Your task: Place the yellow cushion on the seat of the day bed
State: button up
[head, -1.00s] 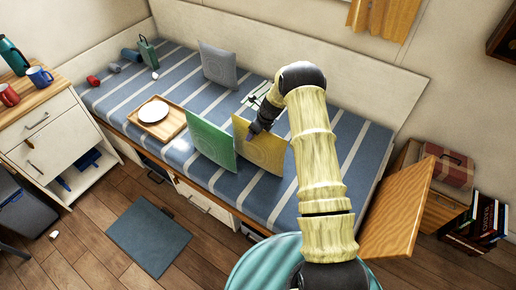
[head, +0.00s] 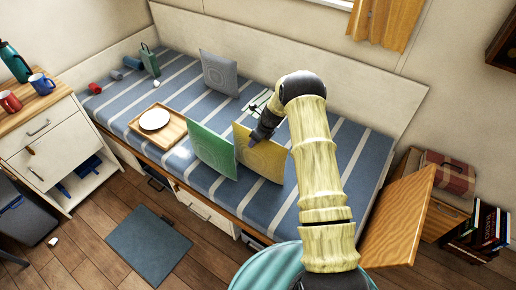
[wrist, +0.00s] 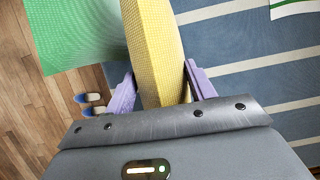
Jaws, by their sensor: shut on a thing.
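The yellow cushion (head: 262,160) stands upright on the blue-and-white striped seat of the day bed (head: 330,168), near its front edge. My gripper (wrist: 160,85) is shut on the cushion, with one purple finger on each side of it in the wrist view, where the yellow cushion (wrist: 154,45) fills the gap between them. In the head view my gripper (head: 256,138) reaches the cushion's upper part from behind. My arm hides part of the seat to the right. Whether the cushion's lower edge bears on the seat I cannot tell.
A green cushion (head: 212,150) stands just left of the yellow one. A wooden tray (head: 172,136) with a white plate (head: 155,119) lies further left. A grey cushion (head: 219,72) leans at the back. The seat's right end is mostly clear. A wooden panel (head: 398,218) stands at the right.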

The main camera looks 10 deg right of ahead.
notch_tip(320, 180, up, 11)
jog(key=shift+f, duration=0.2)
grip_shut()
